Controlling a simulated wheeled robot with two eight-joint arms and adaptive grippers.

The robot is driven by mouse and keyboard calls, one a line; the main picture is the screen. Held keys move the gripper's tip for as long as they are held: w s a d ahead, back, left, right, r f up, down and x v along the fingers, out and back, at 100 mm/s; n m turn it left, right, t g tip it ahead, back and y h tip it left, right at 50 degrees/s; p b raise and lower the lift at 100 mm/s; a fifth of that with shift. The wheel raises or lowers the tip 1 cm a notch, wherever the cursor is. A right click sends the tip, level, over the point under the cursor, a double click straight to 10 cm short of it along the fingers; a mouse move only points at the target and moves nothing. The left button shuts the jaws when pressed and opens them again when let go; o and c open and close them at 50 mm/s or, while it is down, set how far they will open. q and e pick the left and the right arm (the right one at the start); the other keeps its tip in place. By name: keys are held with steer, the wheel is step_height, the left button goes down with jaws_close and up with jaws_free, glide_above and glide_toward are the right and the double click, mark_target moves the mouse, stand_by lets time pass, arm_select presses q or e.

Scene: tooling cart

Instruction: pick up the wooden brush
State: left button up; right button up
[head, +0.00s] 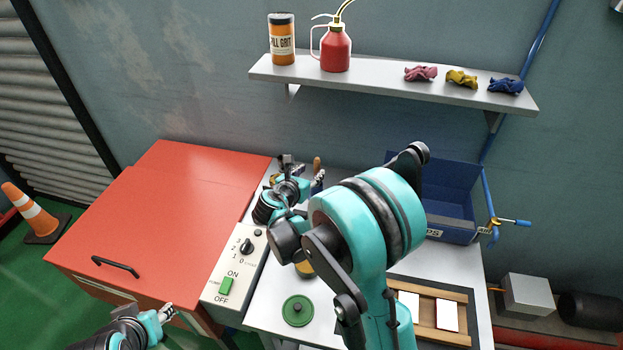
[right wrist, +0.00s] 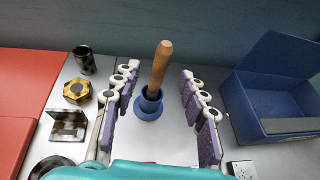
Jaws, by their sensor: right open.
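The wooden brush (right wrist: 161,66) shows as a light wooden handle standing nearly upright, slightly tilted, in a blue round holder (right wrist: 148,106). Its lower end is hidden in the holder. In the head view, only the top of the brush handle (head: 317,164) shows beyond my right gripper (head: 304,174). In the right wrist view, my right gripper (right wrist: 160,76) is open, with one row of finger pads on each side of the brush and clear gaps between. My left gripper (head: 163,317) is low at the left, over the red cabinet's front edge; its opening is unclear.
A blue open box (right wrist: 275,95) stands right of the brush. A wall shelf (head: 390,82) hangs above. The red cabinet (head: 160,220) adjoins the grey worktop.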

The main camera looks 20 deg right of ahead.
mark_target(316, 167)
steer(key=b+x, duration=0.1)
steer(key=x, duration=0.5)
steer(key=shift+d+b, duration=0.1)
steer(key=shift+b, duration=0.25)
steer(key=shift+r, duration=0.15)
jaws_close()
